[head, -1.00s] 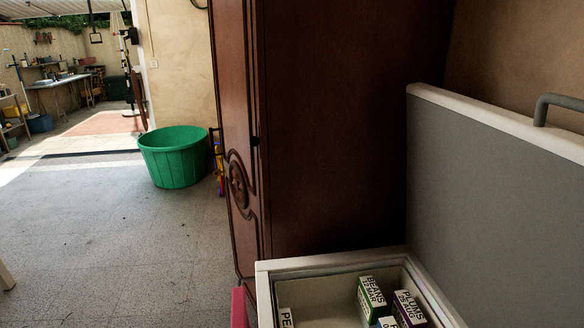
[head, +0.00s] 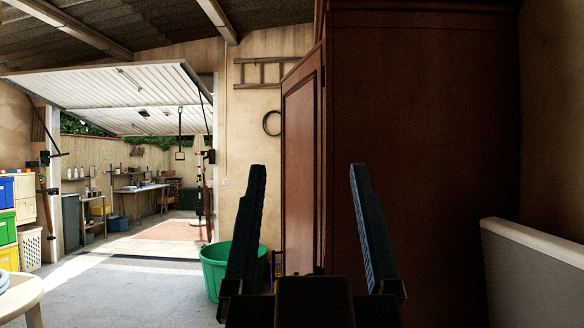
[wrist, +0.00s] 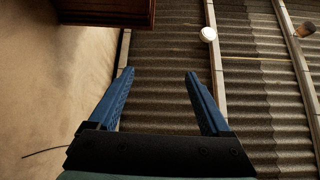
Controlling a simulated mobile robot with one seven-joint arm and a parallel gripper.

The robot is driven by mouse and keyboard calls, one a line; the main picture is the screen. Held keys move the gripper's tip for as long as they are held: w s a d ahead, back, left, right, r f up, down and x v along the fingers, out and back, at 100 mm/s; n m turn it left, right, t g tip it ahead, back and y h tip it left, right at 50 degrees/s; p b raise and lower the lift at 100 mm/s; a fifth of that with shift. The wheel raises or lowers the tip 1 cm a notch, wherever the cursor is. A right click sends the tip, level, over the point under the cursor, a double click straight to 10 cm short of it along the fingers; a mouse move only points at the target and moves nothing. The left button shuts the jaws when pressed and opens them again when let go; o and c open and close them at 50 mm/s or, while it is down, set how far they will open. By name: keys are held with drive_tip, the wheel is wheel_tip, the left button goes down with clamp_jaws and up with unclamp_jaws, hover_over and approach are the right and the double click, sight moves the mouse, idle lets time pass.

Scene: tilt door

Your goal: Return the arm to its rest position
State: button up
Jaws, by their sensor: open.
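My gripper (head: 305,172) stands upright in the lower middle of the head view, its two blue fingers spread apart and pointing up. Nothing is between the fingers. Behind it in the head view is the tall brown wardrobe (head: 425,150). In the wrist view my gripper (wrist: 158,72) is also open and empty, facing the corrugated ceiling (wrist: 165,60). The rest of my arm is hidden below the picture.
A raised white tilt door (head: 120,95) opens onto a yard at left. A green tub (head: 216,272) stands left of the wardrobe. A grey raised lid (head: 535,275) is at lower right. Colored bins (head: 5,225) and a pale table (head: 20,298) are at far left. Floor between is clear.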

drive_tip(key=shift+t, duration=0.6)
drive_tip(key=s+r, duration=0.1)
drive_tip(key=s+a+r, duration=0.1)
drive_tip(key=shift+s+a+r, duration=0.1)
drive_tip(key=shift+s+r, duration=0.25)
drive_tip(key=shift+s, duration=0.05)
idle(0.5)
